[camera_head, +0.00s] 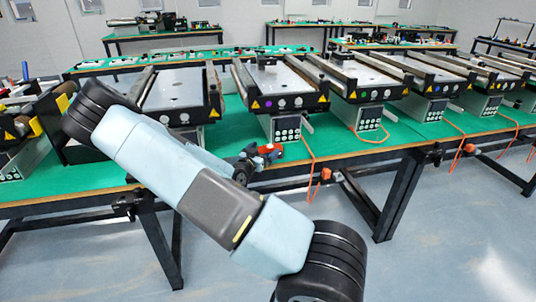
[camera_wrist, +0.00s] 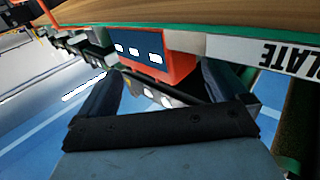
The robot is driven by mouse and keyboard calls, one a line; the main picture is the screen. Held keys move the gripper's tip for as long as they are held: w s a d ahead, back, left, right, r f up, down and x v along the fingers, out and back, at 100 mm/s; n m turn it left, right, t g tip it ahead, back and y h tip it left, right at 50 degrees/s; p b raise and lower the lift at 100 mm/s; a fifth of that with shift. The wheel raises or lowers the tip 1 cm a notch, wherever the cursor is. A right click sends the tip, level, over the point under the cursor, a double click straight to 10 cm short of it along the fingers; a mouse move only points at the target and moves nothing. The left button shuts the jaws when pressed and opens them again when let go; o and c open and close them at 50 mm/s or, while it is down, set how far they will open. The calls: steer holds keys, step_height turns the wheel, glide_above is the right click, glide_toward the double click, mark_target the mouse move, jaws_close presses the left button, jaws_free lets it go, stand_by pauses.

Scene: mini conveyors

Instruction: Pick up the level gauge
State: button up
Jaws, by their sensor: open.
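I cannot make out a level gauge for certain in either view. My gripper (camera_wrist: 160,72) shows in the wrist view with its two dark fingers spread apart and nothing held between them. An orange part with pale rectangular openings (camera_wrist: 137,47) lies ahead of the fingers, below a wooden edge. I cannot tell whether the fingers touch it.
The green bench (camera_head: 340,152) carries several mini conveyors, including one in the middle (camera_head: 285,84). Orange cables (camera_head: 309,155) hang over its front edge. A white strip lettered "PLATE" (camera_wrist: 245,50) runs along the right in the wrist view. Open floor (camera_head: 440,235) lies in front.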

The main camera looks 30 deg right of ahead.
steer(key=shift+x, duration=0.75)
steer(key=c, duration=1.8)
